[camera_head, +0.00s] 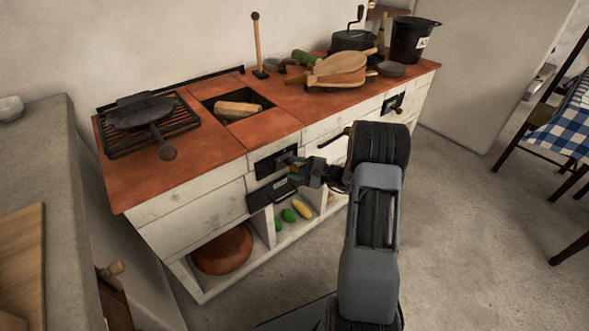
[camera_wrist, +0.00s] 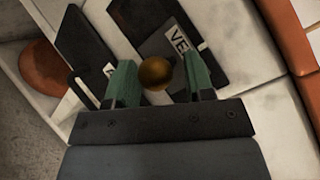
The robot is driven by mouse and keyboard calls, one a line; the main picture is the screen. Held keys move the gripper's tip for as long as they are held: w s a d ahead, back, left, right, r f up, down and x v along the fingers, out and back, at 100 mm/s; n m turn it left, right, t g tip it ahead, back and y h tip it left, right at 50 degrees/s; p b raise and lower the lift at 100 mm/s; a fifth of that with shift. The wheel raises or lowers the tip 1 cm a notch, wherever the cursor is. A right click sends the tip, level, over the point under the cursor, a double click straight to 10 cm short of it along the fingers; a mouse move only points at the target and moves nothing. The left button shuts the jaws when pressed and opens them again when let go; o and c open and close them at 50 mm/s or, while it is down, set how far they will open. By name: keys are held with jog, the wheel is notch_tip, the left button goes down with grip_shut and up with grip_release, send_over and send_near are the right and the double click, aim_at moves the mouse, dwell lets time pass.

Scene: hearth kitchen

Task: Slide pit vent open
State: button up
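The pit vent is a dark metal panel in the white stove front (camera_head: 268,165). In the wrist view the vent (camera_wrist: 137,22) carries a plate with letters starting "VE", the rest cut off or hidden. A round brass knob (camera_wrist: 155,73) stands out in front of it. My gripper (camera_head: 296,166) is at the vent, its fingers pointing at the stove front. In the wrist view my gripper (camera_wrist: 160,80) is open. Its green fingers stand on either side of the knob, with visible gaps on both sides. How far the vent stands open is not clear.
A dark panel (camera_head: 262,196) with a partly hidden label sits just below the vent. Below are open shelves with vegetables (camera_head: 303,209) and a terracotta bowl (camera_head: 222,250). Above, the red countertop (camera_head: 190,145) holds a pan (camera_head: 140,112) on a grate.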

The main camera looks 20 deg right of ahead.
jog(key=shift+o, duration=0.8)
jog(key=shift+a, duration=0.15)
jog(key=p+v, duration=0.2)
jog(key=v, duration=1.2)
jog(key=shift+p, duration=0.3)
jog(key=s+a+r+n+g+h+p, duration=0.25)
jog(key=a+r+n+g+p, duration=0.2)
jog(key=a+r+p, duration=0.5)
jog(key=s+a+r+n+g+h+p, duration=0.1)
jog(key=s+a+r+n+g+p, duration=0.35)
jog(key=r, duration=0.75)
jog(key=s+a+r+n+h+p, duration=0.2)
jog(key=s+r+n+h+p, duration=0.1)
jog(key=r+p, duration=0.4)
jog(key=s+a+r+n+h+p, duration=0.3)
jog(key=s+r+h+p, duration=0.2)
jog(key=r, duration=0.8)
jog(key=h+p, duration=0.2)
jog(key=p, duration=0.1)
jog(key=shift+s+a+r+t, duration=0.2)
jog(key=shift+a+r+t, duration=0.05)
jog(key=shift+t, duration=0.15)
